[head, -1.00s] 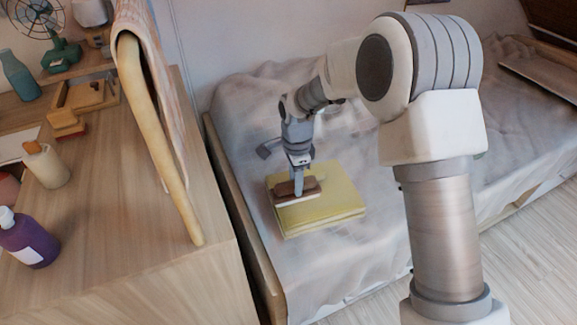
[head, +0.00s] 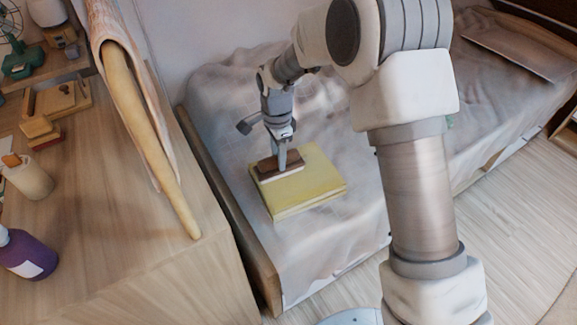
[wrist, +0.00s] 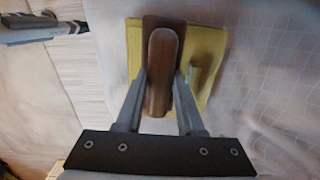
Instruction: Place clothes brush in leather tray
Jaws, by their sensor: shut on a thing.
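The clothes brush (head: 282,168) is brown with a pale bristle side facing down. It is over the back left part of a yellow folded cloth or pad (head: 308,190) on the bed. My gripper (head: 281,156) points down and is shut on the brush. In the wrist view, the brush (wrist: 163,60) sits between the fingers of my gripper (wrist: 160,88), above the yellow pad (wrist: 205,60). I cannot tell whether the brush touches the pad. A tan tray (head: 60,101) is on the desk at the far left; I cannot tell if it is leather.
The wooden desk (head: 185,265) fills the left side.

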